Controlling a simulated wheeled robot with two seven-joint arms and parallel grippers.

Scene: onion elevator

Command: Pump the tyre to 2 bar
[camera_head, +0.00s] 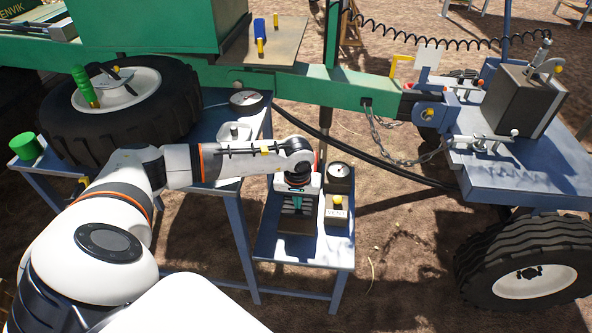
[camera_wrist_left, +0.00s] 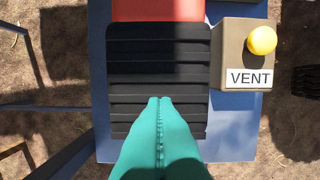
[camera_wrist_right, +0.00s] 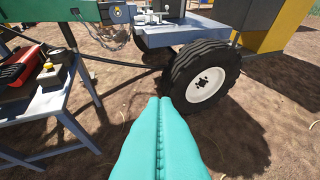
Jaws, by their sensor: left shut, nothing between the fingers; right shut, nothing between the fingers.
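A black tyre (camera_head: 165,108) with a white rim lies flat on a blue table at the left. On a low blue stand, a black ribbed pedal (camera_wrist_left: 150,75) with a red part (camera_wrist_left: 158,10) at its far end sits beside a box marked VENT (camera_wrist_left: 240,60) with a yellow knob (camera_wrist_left: 262,40). A dial gauge (camera_head: 339,171) stands just behind the vent box. My left gripper (camera_head: 298,202) is shut and empty above the pedal; its teal fingertips (camera_wrist_left: 160,98) overlap the pedal, and contact cannot be told. My right gripper (camera_wrist_right: 161,100) is shut and empty, away from the stand.
Another dial (camera_head: 246,100) and a green-handled tool (camera_head: 84,86) are at the left table and tyre. A blue trailer (camera_head: 525,165) with a mounted wheel (camera_head: 525,265) stands at the right. A chain (camera_head: 385,140) and black hose cross between. Dirt ground between stand and trailer is free.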

